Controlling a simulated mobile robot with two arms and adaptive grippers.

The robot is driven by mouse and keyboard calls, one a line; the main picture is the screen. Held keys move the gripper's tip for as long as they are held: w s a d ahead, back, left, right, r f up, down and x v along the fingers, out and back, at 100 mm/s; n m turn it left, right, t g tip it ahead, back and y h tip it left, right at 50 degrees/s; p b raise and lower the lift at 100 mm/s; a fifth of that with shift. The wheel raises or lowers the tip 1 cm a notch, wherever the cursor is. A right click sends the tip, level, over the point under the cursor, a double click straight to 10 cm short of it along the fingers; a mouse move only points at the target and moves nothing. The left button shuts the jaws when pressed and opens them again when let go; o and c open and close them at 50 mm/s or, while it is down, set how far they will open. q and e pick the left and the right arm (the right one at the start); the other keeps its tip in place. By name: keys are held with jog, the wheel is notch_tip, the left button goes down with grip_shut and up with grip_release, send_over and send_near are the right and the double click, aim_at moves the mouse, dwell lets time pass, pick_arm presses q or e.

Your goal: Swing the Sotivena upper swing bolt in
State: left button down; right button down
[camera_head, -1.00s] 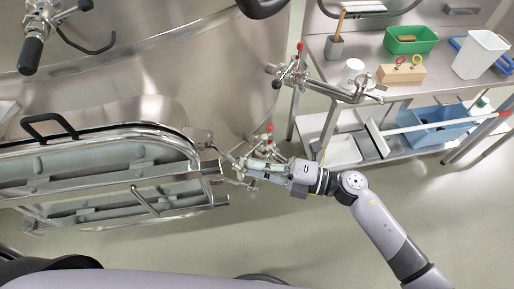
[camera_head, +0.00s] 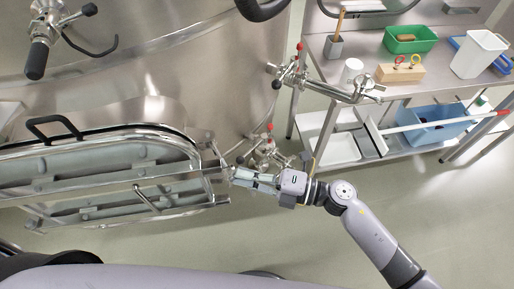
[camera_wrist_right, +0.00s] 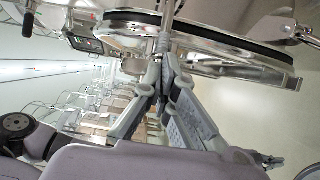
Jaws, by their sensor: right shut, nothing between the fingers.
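The vat's oval door (camera_head: 100,185) hangs at the left in the head view, with a black handle on top. A thin metal rod, apparently a swing bolt (camera_head: 216,150), shows at the door's right end. My right gripper (camera_head: 233,173) is beside that end, its fingertips close to the rod. In the right wrist view the gripper (camera_wrist_right: 163,50) is shut, and a metal rod (camera_wrist_right: 168,14) runs up from behind its fingertips against the door's rim (camera_wrist_right: 210,38). Whether the tips touch the rod I cannot tell. My left gripper is out of view.
Valves with red knobs (camera_head: 269,129) stick out from the steel vat (camera_head: 190,70) just above my right gripper. A steel bench (camera_head: 400,78) at the upper right holds a green bin (camera_head: 410,40), a white mug and a wooden block. The floor below the gripper is clear.

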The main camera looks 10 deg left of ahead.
aim_at(228, 183)
jog(key=shift+s+a, duration=0.15)
jog(key=shift+s+a+p, duration=0.45)
jog(key=shift+s+a, duration=0.2)
jog(key=shift+a, duration=0.4)
jog(key=shift+s+a, duration=0.35)
jog(key=shift+a, duration=0.35)
jog(key=shift+s+a+p, duration=0.1)
jog(key=shift+s+p, duration=0.1)
jog(key=shift+p, duration=0.1)
jog(key=shift+w+d, duration=0.1)
jog(key=shift+d, duration=0.25)
jog(key=shift+d, duration=0.1)
